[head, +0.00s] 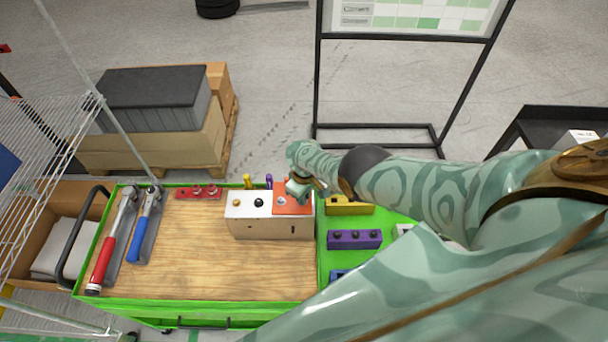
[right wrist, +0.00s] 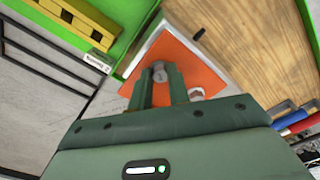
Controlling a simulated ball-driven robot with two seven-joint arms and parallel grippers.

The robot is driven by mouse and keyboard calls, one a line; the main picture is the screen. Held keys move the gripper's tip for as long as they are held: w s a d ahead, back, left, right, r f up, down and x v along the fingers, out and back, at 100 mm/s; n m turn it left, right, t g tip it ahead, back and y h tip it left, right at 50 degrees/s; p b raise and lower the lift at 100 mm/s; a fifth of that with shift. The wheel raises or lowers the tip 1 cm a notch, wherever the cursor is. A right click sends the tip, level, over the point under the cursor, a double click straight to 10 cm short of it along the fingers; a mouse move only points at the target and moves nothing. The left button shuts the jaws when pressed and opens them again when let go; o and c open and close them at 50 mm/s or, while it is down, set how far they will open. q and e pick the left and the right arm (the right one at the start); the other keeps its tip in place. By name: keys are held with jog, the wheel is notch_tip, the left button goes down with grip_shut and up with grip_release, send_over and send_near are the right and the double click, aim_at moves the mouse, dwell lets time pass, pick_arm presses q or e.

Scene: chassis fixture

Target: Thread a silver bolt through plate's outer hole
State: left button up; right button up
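An orange plate (head: 292,206) lies on the right end of a pale fixture block (head: 270,228) on the workbench. It also shows in the right wrist view (right wrist: 190,62). My right gripper (head: 298,190) is over the plate's far right part. In the right wrist view my right gripper (right wrist: 158,78) has its fingers close together on a silver bolt (right wrist: 159,72), above the plate. The bolt's lower end and the hole under it are hidden. A pale round feature (right wrist: 197,93) shows near the plate's edge; I cannot tell whether it is a hole or a bolt. My left gripper is not in view.
A red rack (head: 199,193) holds silver bolts. Yellow (head: 348,206) and purple (head: 354,240) racks stand right of the block. A red-handled tool (head: 104,262) and a blue-handled tool (head: 138,240) lie at left. The wooden mat (head: 190,250) between is clear.

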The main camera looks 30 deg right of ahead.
grip_shut()
jog(key=m, duration=0.2)
jog(key=shift+m, duration=0.4)
jog(key=m, duration=0.4)
jog(key=shift+a+f+m, duration=0.1)
jog(key=shift+m, duration=0.2)
jog(key=m, duration=0.6)
jog(key=shift+b, duration=0.35)
jog(key=o, duration=0.8)
grip_release()
